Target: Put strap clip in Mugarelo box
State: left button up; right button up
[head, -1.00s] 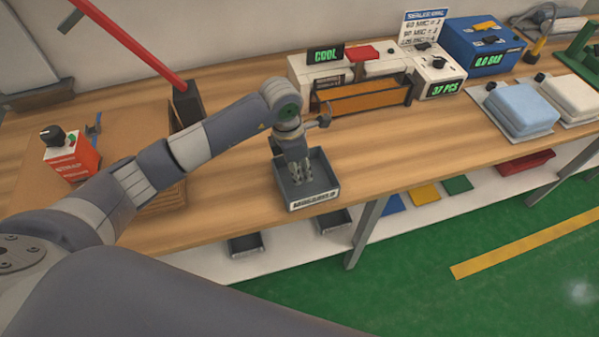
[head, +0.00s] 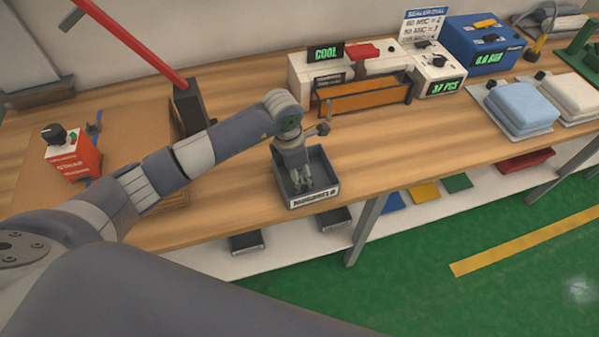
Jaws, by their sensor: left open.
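The Mugarelo box (head: 315,198) is a small dark grey open tray with a white name label on its front. It stands on the wooden bench near the front edge. My left gripper (head: 302,187) points down into the box, with its fingertips below the rim level. It is open. I cannot make out a strap clip; the inside of the box is partly hidden by the gripper. My right gripper is not in view.
Behind the box stands a white sealer (head: 378,62) with an orange-brown front bar. A red box with a black knob (head: 75,160) stands at the left. Bare bench (head: 430,130) lies right of the box.

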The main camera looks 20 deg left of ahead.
pick_arm(q)
jog(key=shift+r, duration=0.2)
jog(key=shift+a+r, duration=0.1)
jog(key=shift+r, duration=0.25)
notch_tip(320, 180, up, 11)
jog(key=s+a+b, duration=0.1)
jog(key=b, duration=0.2)
jog(key=shift+a, duration=0.15)
